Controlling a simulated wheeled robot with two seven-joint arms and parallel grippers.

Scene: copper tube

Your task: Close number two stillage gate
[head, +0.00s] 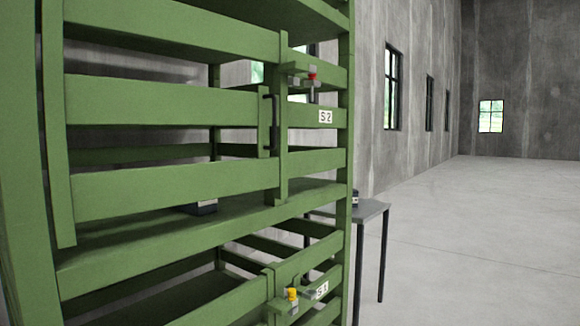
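The green number two stillage gate (165,102) fills the left and middle of the head view, its wide slats running across the upper bay. A black handle (272,122) is at its right side. The white S2 label (325,117) is on a short green slat right of the handle. A latch with a red knob (312,76) sits above the label near the right post (344,150). The gate's free edge looks close to the latch side, but I cannot tell whether it is fully shut or latched. Neither of my grippers shows.
Below is the S1 gate (225,302) with a yellow-knobbed latch (292,295). A small dark object (203,207) lies on the shelf. A grey table (370,212) with a dark item (355,197) stands behind the stillage. Open concrete floor (475,240) lies to the right.

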